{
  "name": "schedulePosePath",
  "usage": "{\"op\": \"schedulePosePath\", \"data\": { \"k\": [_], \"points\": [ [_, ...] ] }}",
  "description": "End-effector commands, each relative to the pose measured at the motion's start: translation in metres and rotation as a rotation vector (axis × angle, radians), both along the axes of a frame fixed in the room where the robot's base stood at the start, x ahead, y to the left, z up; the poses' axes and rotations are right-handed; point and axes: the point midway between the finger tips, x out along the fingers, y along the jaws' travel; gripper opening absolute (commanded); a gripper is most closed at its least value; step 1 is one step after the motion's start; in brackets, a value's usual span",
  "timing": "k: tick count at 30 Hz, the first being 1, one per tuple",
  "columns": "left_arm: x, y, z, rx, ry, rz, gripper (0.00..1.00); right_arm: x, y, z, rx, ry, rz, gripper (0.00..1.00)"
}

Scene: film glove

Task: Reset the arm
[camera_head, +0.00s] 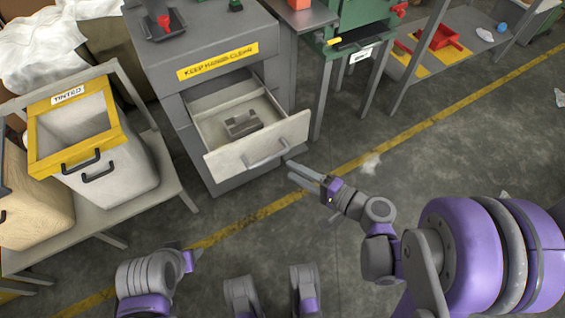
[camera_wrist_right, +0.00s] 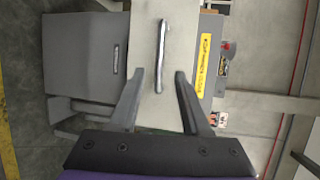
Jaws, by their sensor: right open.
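My right gripper (camera_head: 306,178) is open and empty, just in front of the lower right of an open drawer (camera_head: 228,167). In the right wrist view its two fingers (camera_wrist_right: 157,80) stand apart, with the drawer's pale front (camera_wrist_right: 143,40) and metal handle (camera_wrist_right: 162,55) beyond them. The fingers appear clear of the handle (camera_head: 267,155). A grey blocky object (camera_head: 242,124) lies inside the drawer. Part of my left arm (camera_head: 150,280) shows at the bottom left; its gripper fingers cannot be made out.
The grey cabinet (camera_head: 200,45) bears a yellow warning label (camera_head: 218,61). A white bin with a yellow rim (camera_head: 50,165) stands on a bench at left. A green machine (camera_head: 365,12) and a shelf with a red tray (camera_head: 437,38) stand behind. Floor at right is mostly clear.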

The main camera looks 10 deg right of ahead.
Motion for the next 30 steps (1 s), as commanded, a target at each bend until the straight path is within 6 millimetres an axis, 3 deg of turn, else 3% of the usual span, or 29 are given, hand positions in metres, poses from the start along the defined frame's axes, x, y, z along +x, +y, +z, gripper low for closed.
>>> {"op": "schedulePosePath", "data": {
  "k": [6,23,26,30],
  "points": [
    [0.000,0.000,0.002,0.000,0.000,0.000,0.50,-0.011,-0.010,0.003,0.000,0.000,-0.001,0.47],
    [0.000,0.000,0.002,0.000,0.000,0.000,0.50,-0.012,-0.009,0.002,-0.006,0.003,0.003,0.47],
    [0.000,0.000,0.002,0.000,0.000,0.000,0.50,-0.015,-0.003,-0.002,-0.059,0.025,0.028,0.47],
    [0.000,0.000,0.002,0.000,0.000,0.000,0.50,-0.033,0.013,-0.018,-0.265,0.101,0.119,0.47]
  ]
}}
